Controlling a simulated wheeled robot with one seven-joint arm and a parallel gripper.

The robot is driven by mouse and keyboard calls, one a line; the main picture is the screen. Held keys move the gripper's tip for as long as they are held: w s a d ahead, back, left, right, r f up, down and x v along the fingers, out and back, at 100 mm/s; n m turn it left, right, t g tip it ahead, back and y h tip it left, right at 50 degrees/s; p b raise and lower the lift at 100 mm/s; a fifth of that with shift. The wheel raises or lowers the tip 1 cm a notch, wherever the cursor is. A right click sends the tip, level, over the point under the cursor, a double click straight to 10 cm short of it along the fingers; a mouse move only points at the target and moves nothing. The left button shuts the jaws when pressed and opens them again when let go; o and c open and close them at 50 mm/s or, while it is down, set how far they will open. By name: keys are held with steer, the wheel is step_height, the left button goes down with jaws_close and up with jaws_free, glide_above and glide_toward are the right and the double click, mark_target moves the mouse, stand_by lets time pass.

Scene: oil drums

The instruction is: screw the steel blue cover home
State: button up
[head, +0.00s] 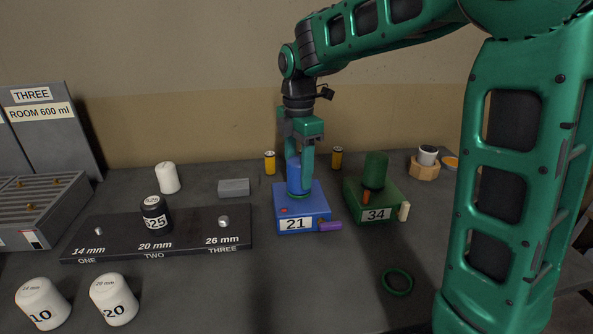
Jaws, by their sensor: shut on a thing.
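The steel blue cover (294,177) is a blue cylinder standing upright on top of the blue box labelled 21 (285,205). My gripper (299,182) points down from above and is shut on the cover, with one green finger along its right side. The other finger is mostly hidden. A thin green band shows around the cover's foot, where it meets the box. Whether the cover is fully seated cannot be told from this view.
A green box labelled 34 (375,213) with a green cylinder stands close on the right. A green ring (397,282) lies in front. A dark gauge board (190,238) and white caps (114,299) are left.

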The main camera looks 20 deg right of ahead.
steer(key=m, duration=0.5)
stand_by(0.3)
steer(key=shift+m, duration=0.6)
steer(key=m, duration=0.5)
steer(key=shift+w, duration=0.1)
steer(key=shift+m, duration=0.6)
steer(key=m, duration=0.5)
steer(key=m, duration=0.6)
